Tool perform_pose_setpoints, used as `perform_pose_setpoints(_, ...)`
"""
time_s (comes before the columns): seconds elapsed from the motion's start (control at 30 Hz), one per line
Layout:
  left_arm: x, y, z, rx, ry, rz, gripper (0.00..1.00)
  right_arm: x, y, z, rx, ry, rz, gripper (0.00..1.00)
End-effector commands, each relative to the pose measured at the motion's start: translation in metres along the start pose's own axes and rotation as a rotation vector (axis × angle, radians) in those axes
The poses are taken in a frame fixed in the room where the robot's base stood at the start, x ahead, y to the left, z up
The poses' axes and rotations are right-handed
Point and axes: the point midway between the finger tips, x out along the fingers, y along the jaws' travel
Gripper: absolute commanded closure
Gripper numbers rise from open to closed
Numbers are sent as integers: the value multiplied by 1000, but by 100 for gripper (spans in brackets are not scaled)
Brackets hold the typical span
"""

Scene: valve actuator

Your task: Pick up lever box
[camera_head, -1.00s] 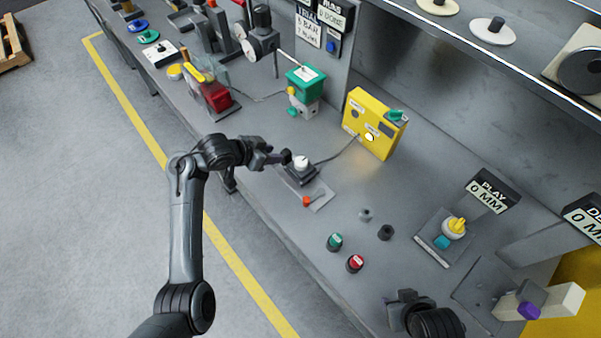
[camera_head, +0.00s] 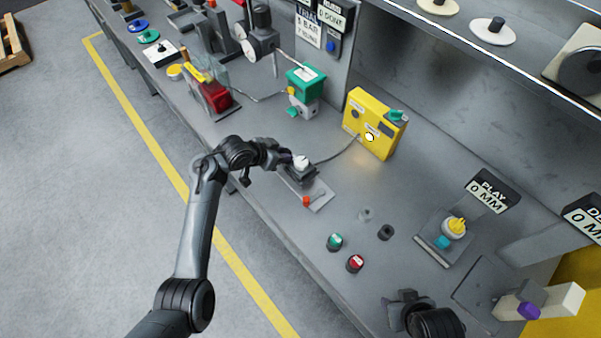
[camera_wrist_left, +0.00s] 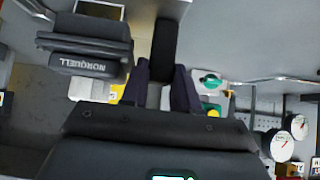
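What I take for the lever box, a small dark grey box with a white top (camera_head: 301,161) and a cable, is at the bench's front edge in the head view. My left gripper (camera_head: 286,160) is at its left side, partly over it. In the left wrist view a dark grey block marked NORQUELL (camera_wrist_left: 92,65) is left of the fingers. A dark bar (camera_wrist_left: 164,45) lies between or just beyond the fingertips of my left gripper (camera_wrist_left: 165,75); I cannot tell whether they touch it. My right gripper (camera_head: 402,308) is low in the head view, its fingers unclear.
A grey plate with an orange-red knob (camera_head: 307,201) lies just in front of the box. A yellow box (camera_head: 374,124) and a green-topped unit (camera_head: 305,82) stand behind. Green (camera_head: 335,241) and red (camera_head: 355,263) buttons are to the right.

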Motion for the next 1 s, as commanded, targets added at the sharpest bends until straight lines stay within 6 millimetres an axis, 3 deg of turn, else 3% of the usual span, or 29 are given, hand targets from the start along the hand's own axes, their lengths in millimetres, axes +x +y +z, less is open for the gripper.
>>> perform_pose_setpoints(0.57,-6,0,-7,2,5,-1,100,0,0,0,0,0,0,57)
perform_pose_setpoints(1.0,-53,0,-55,2,8,-2,100,0,0,0,0,0,0,57)
